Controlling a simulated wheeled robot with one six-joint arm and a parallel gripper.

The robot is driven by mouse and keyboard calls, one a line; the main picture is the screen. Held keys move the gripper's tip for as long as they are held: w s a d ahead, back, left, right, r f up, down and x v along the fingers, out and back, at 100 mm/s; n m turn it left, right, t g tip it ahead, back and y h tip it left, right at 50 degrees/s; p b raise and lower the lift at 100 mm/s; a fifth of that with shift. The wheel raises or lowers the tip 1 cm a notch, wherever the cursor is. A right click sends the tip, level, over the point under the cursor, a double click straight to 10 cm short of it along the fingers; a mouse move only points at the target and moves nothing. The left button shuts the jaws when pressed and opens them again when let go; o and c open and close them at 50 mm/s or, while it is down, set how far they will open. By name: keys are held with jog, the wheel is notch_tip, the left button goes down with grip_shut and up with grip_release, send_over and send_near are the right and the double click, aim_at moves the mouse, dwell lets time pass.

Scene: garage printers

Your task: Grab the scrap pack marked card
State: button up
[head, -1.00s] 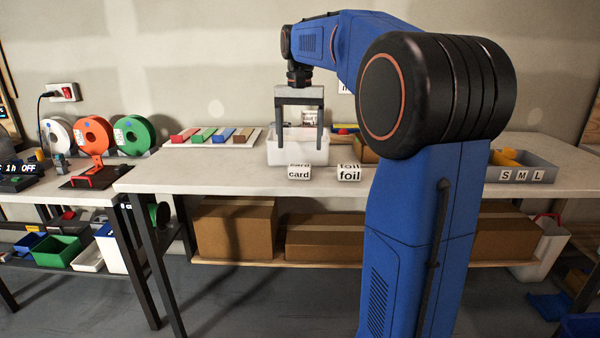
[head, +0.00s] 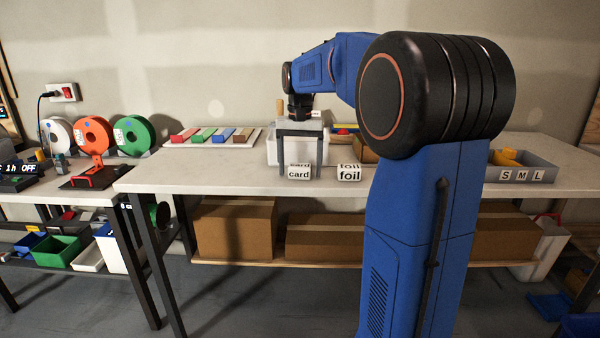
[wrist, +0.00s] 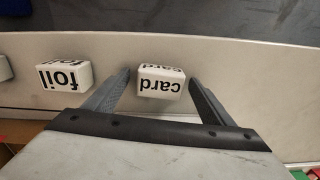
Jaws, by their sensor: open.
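The white scrap pack marked card (head: 299,171) sits on the table near its front edge. In the wrist view the card pack (wrist: 160,82) lies between the two fingers, with its lettering upside down. My gripper (head: 299,172) is open and lowered around the card pack, one finger on each side. In the wrist view the fingertips of my gripper (wrist: 159,76) show gaps on both sides of the pack. A similar white pack marked foil (head: 349,172) stands to the right; it also shows in the wrist view (wrist: 64,76).
A white bin (head: 273,148) stands behind the card pack. A grey tray marked S M L (head: 522,176) is at the right, and a board with coloured bars (head: 214,137) at the back left. The tabletop (head: 215,177) is clear to the left of the card pack.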

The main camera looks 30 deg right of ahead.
jog(key=c, duration=1.1)
jog(key=shift+r, duration=0.15)
jog(key=shift+c, duration=0.2)
